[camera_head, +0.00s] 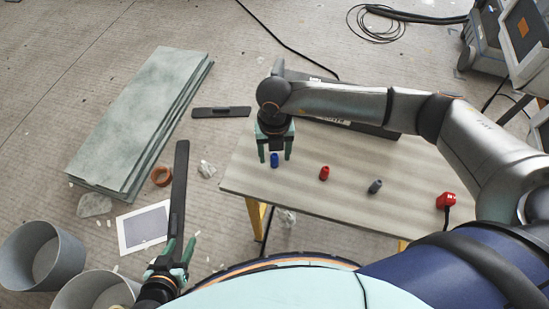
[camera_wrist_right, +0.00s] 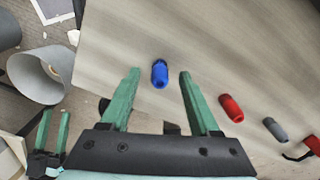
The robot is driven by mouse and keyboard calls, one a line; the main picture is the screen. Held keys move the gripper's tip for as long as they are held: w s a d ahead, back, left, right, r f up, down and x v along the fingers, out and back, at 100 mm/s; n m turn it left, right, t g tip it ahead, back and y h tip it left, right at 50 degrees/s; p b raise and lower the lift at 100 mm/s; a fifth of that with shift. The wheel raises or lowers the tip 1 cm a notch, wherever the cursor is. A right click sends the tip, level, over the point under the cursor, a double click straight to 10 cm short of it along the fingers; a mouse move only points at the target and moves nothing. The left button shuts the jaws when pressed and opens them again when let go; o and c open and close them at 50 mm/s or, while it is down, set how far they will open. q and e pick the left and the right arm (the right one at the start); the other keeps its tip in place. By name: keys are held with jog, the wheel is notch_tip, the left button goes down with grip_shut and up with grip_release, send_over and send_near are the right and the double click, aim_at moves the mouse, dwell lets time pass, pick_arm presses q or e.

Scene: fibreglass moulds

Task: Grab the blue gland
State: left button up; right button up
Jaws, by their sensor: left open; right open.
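The blue gland (camera_head: 275,160) stands on the table (camera_head: 300,190) near its left end. It also shows in the right wrist view (camera_wrist_right: 160,74), between and just beyond the fingertips. My right gripper (camera_head: 274,157) is open, with its green fingers pointing down on either side of the blue gland; in the right wrist view its fingers (camera_wrist_right: 160,72) are apart with nothing between them touching. My left gripper (camera_head: 181,246) is open and empty, low at the left, off the table.
A red gland (camera_head: 324,173), a grey gland (camera_head: 375,186) and a red device with a cable (camera_head: 446,201) stand in a row to the right on the table. A dark case (camera_head: 350,122) lies at the table's back. Grey-green boards (camera_head: 140,115) and grey bins (camera_head: 40,255) are on the floor at left.

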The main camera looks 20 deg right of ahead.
jog(key=shift+f, duration=0.3)
jog(key=shift+c, duration=0.4)
grip_shut()
